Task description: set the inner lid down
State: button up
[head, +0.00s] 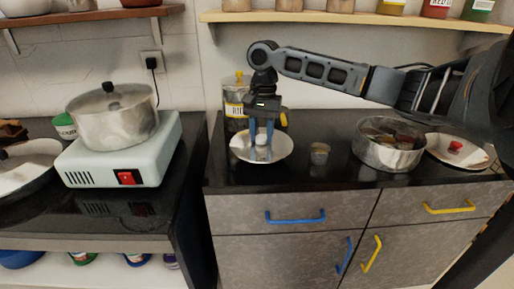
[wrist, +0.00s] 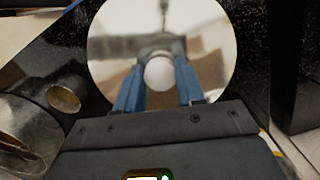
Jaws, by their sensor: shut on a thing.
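The inner lid (head: 240,148) is a shiny, round metal disc with a pale knob, over the left part of the dark counter. In the wrist view the lid (wrist: 112,40) shows as a bright, mirror-like disc with a white knob at its middle. My gripper (head: 261,152) points down over the lid, its blue fingers either side of the knob. It is shut on the inner lid by the knob. I cannot tell whether the lid's underside touches the counter.
To the right are a small cup (head: 320,154), an open metal pot (head: 389,157) with brown contents and a red-knobbed lid (head: 436,144). A lidded pot (head: 113,127) sits on a white stove (head: 105,166) at left.

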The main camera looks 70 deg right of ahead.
aim_at(257, 144)
jog(key=shift+w+a+f, duration=0.25)
jog(key=shift+w+f, duration=0.15)
jog(key=shift+w, duration=0.15)
jog(key=shift+f, duration=2)
jog(key=o, duration=1.1)
jog(key=shift+f, duration=0.1)
jog(key=shift+c, duration=0.2)
jog(key=r, duration=0.4)
jog(key=d+r, duration=0.1)
jog(key=r, duration=0.7)
jog(key=shift+w+d+r, duration=0.1)
jog(key=shift+d, duration=0.1)
